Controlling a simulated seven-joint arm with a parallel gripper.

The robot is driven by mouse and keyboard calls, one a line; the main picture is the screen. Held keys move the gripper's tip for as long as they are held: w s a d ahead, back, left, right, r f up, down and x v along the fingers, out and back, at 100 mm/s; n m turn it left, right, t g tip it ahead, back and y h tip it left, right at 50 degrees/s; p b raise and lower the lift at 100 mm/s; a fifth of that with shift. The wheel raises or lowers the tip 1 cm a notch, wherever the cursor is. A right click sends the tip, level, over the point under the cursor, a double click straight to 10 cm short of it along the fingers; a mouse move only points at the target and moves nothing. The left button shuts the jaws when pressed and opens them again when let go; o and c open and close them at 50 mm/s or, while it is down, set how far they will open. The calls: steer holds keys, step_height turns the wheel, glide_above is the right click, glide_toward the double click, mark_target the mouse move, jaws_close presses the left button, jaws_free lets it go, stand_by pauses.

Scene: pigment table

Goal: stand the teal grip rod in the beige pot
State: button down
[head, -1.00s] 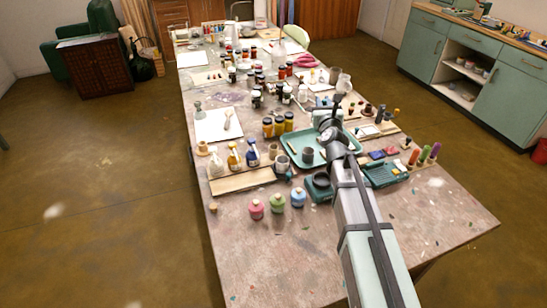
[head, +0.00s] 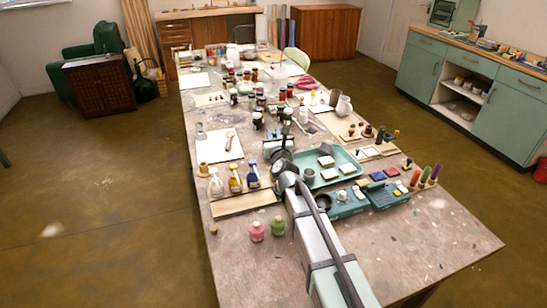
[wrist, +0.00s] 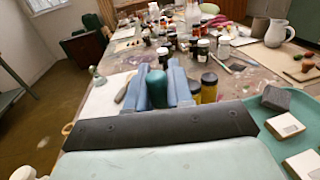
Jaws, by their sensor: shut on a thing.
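The teal grip rod (wrist: 156,88) stands between the two blue-grey fingers of my gripper (wrist: 157,84), which is shut on it; only its rounded upper part shows. In the head view my gripper (head: 286,122) is over the table's middle, left of the teal tray, pointing away from me. The rod cannot be made out there. A taupe-beige pot (head: 335,98) stands upright beside the white pitcher, beyond the tray and right of my gripper; it also shows in the wrist view (wrist: 260,27). I cannot be sure it is the beige pot named. The rod is well apart from it.
The teal tray (head: 346,158) holds a dark block and pale tiles. Dark-lidded jars (head: 257,119) crowd the table beyond my gripper. The white pitcher (head: 344,106) stands beside the taupe pot. Spray bottles (head: 253,176) stand at left. The table's front right is clear.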

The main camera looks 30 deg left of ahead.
steer(key=shift+f, duration=4.15)
steer(key=shift+f, duration=0.1)
steer(key=c, duration=1)
jaws_free()
steer(key=v, duration=1.2)
